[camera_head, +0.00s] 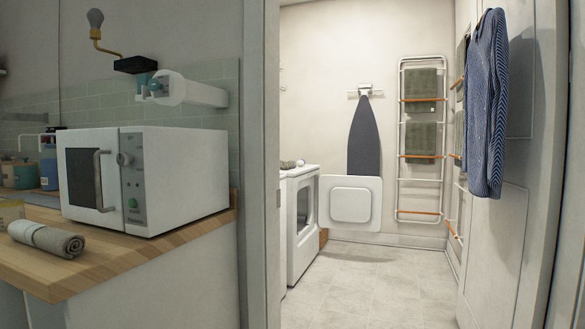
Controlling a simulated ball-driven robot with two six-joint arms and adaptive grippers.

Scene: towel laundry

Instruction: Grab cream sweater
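I see no cream sweater in the head view. The one hanging garment in sight is a blue knit one with long sleeves (485,105), which looks like a sweater. It hangs high on the open white door at the right. Its upper end is bunched near the door's top; I cannot make out what holds it. Neither of my grippers shows in this view.
A wooden counter (130,262) with a white microwave (175,175) and a rolled grey towel (46,239) stands at left. Through the doorway are a white front-loading machine (303,215), an ironing board (364,138) and a rack (401,135) with green towels. The tiled floor (360,285) is clear.

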